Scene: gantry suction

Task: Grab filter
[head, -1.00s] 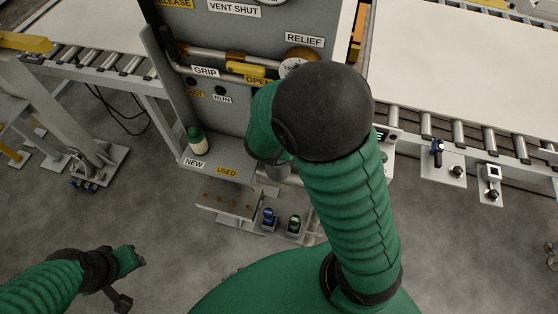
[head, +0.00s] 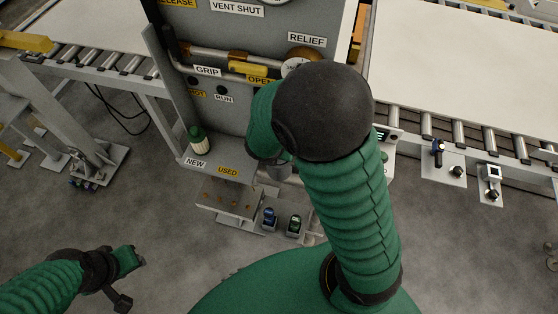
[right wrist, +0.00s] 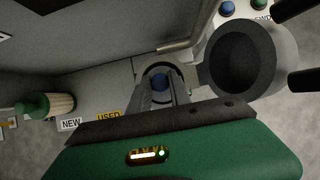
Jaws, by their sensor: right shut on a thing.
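A filter (head: 198,138) with a green cap and a pale pleated body stands on the shelf marked NEW, left of the USED label (head: 227,171). The same filter shows at the left of the right wrist view (right wrist: 45,106). My right gripper (right wrist: 160,82) is away from it, to its right. Its two fingers are closed around a round part with a blue centre (right wrist: 159,83); the fingers partly hide this part. In the head view my right arm hides this gripper. My left gripper (head: 130,275) is low at the left, far from the shelf; its jaws are not clear.
A grey cup with a dark hollow (right wrist: 243,65) is close right of the right gripper. The upright panel (head: 225,110) has a pipe and yellow handle (head: 249,69). Roller conveyors (head: 460,135) flank it.

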